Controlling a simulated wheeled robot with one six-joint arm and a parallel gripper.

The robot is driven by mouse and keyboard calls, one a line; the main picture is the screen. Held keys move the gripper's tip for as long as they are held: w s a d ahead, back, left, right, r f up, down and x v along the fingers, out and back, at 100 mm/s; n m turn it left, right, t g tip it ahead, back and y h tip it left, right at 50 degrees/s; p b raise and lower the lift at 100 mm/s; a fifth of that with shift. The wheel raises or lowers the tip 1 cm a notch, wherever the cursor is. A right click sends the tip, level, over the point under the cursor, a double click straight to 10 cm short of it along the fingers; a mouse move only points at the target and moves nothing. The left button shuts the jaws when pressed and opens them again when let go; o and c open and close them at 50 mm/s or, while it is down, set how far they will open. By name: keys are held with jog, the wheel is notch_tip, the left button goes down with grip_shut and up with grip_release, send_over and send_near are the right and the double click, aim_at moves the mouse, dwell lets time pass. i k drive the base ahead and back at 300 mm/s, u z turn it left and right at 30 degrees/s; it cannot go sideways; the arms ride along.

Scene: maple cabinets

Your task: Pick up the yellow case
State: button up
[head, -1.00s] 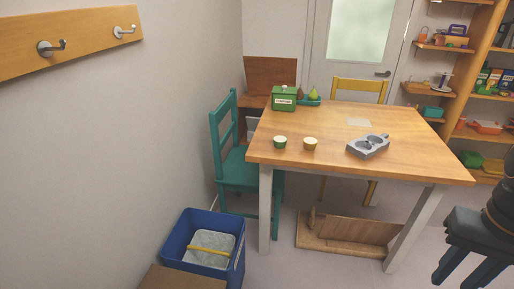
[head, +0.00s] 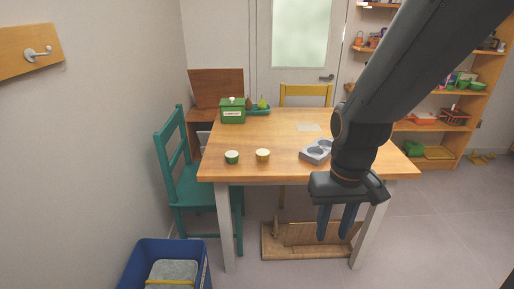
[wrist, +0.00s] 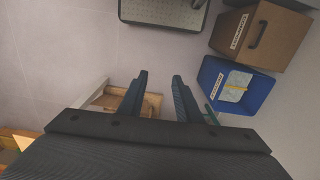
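No thing is plainly a yellow case. A flat yellow item (head: 438,153) lies on the lowest shelf at the right in the head view, too small to identify surely. My gripper (head: 335,238) hangs fingers-down in front of the table's front edge, far from that shelf. It is open and empty; in the wrist view (wrist: 159,77) a gap shows between its two fingers. My arm hides part of the table's right side and of the shelves.
A teal chair (head: 188,185) stands left.

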aim_at(262, 155)
jog(key=z, duration=0.05)
jog(key=i, duration=1.25)
